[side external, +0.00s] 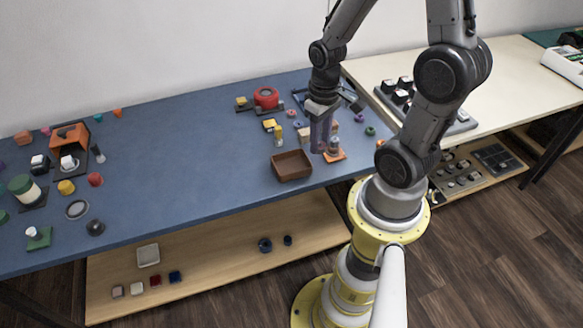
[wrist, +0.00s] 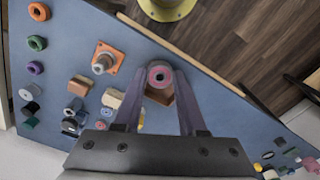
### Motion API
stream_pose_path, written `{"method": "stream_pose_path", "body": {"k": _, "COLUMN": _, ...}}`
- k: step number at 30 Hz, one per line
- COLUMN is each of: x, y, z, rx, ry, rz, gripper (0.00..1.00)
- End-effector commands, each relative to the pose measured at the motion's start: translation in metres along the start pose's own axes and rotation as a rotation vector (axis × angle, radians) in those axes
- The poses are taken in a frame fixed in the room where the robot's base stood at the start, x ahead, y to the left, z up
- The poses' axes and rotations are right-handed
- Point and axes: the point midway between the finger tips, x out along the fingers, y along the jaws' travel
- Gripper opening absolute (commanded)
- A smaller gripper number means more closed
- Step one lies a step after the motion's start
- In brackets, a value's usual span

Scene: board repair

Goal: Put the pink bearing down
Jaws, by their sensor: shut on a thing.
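The pink bearing (wrist: 159,75) is a pink ring with a dark centre and a grey outer body. It sits between the two fingertips of my gripper (wrist: 159,80) in the wrist view, and the fingers are shut on it. In the side view my gripper (side external: 318,150) points down over the front part of the blue table, between the brown tray and the orange plate. I cannot make out the bearing there; the fingers seem to hide it. Its height above the table is hard to tell.
The brown open tray (side external: 291,165) stands left of my gripper. An orange plate (side external: 336,156) with a grey post (wrist: 102,63) is close on the right. Yellow and tan blocks (wrist: 112,97) and several coloured rings (wrist: 37,43) lie nearby. The table's front edge is close.

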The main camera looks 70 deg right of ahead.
Motion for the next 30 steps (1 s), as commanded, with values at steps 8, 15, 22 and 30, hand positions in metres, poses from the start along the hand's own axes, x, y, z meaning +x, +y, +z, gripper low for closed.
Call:
{"method": "stream_pose_path", "body": {"k": 8, "x": -0.004, "y": -0.014, "z": 0.056, "rx": -0.042, "ry": 0.004, "rz": 0.000, "gripper": 0.00}}
{"method": "stream_pose_path", "body": {"k": 15, "x": -0.009, "y": -0.018, "z": 0.049, "rx": -0.067, "ry": -0.002, "rz": 0.000, "gripper": 0.00}}
{"method": "stream_pose_path", "body": {"k": 22, "x": 0.011, "y": -0.015, "z": 0.007, "rx": -0.068, "ry": -0.004, "rz": 0.000, "gripper": 0.00}}
{"method": "stream_pose_path", "body": {"k": 30, "x": 0.041, "y": -0.012, "z": -0.044, "rx": -0.067, "ry": -0.006, "rz": 0.000, "gripper": 0.00}}
